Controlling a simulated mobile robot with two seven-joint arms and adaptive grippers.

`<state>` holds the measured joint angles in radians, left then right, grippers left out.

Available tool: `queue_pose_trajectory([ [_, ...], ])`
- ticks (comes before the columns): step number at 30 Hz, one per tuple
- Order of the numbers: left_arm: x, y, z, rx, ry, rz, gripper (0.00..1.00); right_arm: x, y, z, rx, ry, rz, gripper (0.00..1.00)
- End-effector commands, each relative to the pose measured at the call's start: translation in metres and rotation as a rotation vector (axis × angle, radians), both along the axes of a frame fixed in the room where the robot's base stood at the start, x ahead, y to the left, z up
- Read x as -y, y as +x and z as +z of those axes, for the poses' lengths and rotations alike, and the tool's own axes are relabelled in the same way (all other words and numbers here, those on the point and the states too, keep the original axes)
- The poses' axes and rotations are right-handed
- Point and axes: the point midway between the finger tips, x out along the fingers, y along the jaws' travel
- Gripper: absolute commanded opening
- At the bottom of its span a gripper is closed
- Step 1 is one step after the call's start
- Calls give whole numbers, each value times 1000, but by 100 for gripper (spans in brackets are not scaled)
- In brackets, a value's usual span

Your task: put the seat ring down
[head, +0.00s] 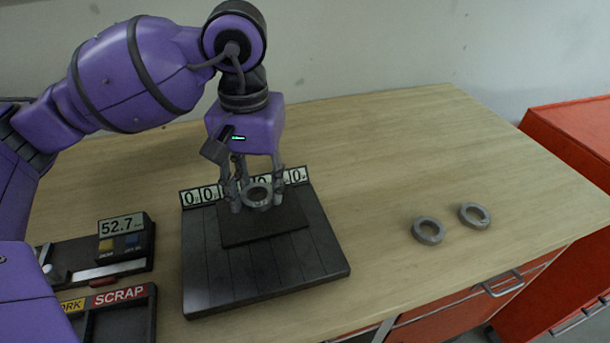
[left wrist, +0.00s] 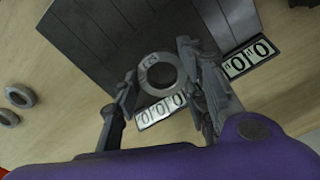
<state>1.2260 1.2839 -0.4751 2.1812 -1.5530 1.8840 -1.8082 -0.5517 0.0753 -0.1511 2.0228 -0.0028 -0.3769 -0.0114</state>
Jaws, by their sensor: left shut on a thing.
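A grey metal seat ring (head: 258,205) is between the fingers of my left gripper (head: 255,194). The gripper is shut on it, pointing down over the dark raised pad of a black slatted plate (head: 205,262). The ring also shows in the left wrist view (left wrist: 148,63), with a small mark on its face, between the two fingertips of the left gripper (left wrist: 158,76). I cannot tell whether the ring touches the pad or hangs just above it. My right gripper is not in view.
Two similar grey rings (head: 429,241) lie apart on the wooden bench (head: 380,160) to the right. A digit display (head: 196,196) stands behind the plate, partly hidden. A gauge reading 52.7 (head: 122,228) and a SCRAP tray (head: 118,296) are at left. The bench's right half is mostly free.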

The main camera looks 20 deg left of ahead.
Motion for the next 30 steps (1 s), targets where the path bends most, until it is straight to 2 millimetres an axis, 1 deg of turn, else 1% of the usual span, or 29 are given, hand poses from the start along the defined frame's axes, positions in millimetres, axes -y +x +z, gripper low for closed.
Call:
queue_pose_trajectory([
  [1,-1,-1,-10,-7,1,3,8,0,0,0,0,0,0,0],
  [3,0,-2,-22,-8,1,2,8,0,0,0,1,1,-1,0],
  [5,0,-2,-28,-5,1,1,8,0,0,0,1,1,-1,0],
  [13,0,-1,-30,-2,1,1,8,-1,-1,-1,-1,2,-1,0],
  [17,0,-1,-36,-4,1,1,8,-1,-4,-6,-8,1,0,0],
  [18,0,-2,-35,-4,1,1,42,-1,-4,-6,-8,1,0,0],
  [21,0,-1,-34,-3,0,1,55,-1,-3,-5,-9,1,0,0],
  [22,0,-1,-34,-3,0,1,59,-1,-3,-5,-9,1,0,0],
  [30,0,-1,-34,-3,0,2,59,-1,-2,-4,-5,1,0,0],
])
